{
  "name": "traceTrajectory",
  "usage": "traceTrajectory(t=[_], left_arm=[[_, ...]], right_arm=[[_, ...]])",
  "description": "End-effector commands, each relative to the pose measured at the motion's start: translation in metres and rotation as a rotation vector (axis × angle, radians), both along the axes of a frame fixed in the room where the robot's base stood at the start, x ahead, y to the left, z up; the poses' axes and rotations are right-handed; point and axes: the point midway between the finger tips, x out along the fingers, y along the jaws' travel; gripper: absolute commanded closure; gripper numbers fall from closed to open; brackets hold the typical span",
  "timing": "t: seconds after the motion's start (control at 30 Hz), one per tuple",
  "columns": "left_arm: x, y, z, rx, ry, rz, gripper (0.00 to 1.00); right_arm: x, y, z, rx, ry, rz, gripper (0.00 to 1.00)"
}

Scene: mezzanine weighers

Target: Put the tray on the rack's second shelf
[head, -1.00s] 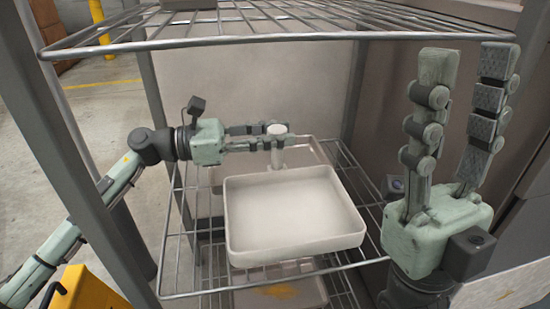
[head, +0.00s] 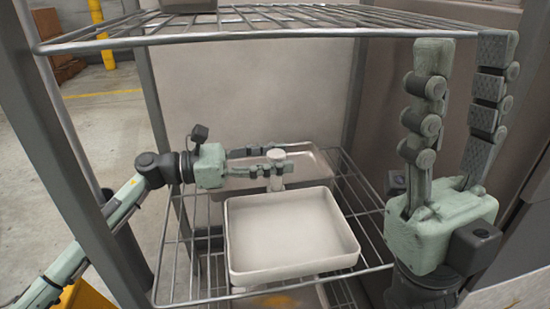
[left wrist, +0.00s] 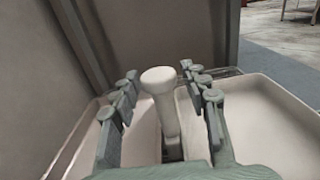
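The white shallow tray (head: 290,262) lies level at the wire shelf (head: 205,291) below the top one, near its front, and appears to rest on it. A pale round-topped post (head: 276,160) stands at the tray's far edge; it also shows in the left wrist view (left wrist: 160,85). My left gripper (head: 276,159) comes in from the left with one finger on each side of the post. In the left wrist view its fingers (left wrist: 160,92) stand apart with gaps beside the post. My right gripper (head: 465,50) is open and empty, fingers pointing up, at the right.
Another shallow tray (head: 310,170) lies behind the white tray on the same shelf. The top wire shelf (head: 240,35) hangs above with a dark object (head: 188,5) on it. Grey rack posts (head: 62,150) stand at the left. Something lower down shows through the wires.

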Motion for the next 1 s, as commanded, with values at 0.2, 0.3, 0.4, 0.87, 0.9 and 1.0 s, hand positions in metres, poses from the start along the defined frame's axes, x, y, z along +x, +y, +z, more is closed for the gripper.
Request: traceTrajectory(t=[0.2,0.3,0.4,0.87,0.9,1.0], left_arm=[[0.0,0.0,0.0,0.0,0.0,0.0,0.5],[0.0,0.0,0.002,0.0,0.0,0.0,0.5],[0.0,0.003,0.004,0.001,0.001,0.002,0.5],[-0.017,0.093,0.003,0.002,0.002,0.002,0.5],[-0.018,0.099,0.003,0.001,0.0,0.003,0.5],[-0.02,0.11,0.003,0.001,0.001,0.001,0.5]], right_arm=[[0.0,0.0,0.0,-0.001,-0.001,0.0,0.6],[-0.001,0.0,0.002,0.0,-0.003,0.0,0.6],[-0.002,-0.001,0.005,0.007,-0.007,0.0,0.6],[-0.002,-0.003,0.001,0.028,0.021,0.0,0.6],[-0.002,-0.003,0.001,0.028,0.021,0.0,0.6],[-0.003,-0.003,0.001,0.03,0.018,0.0,0.6]])
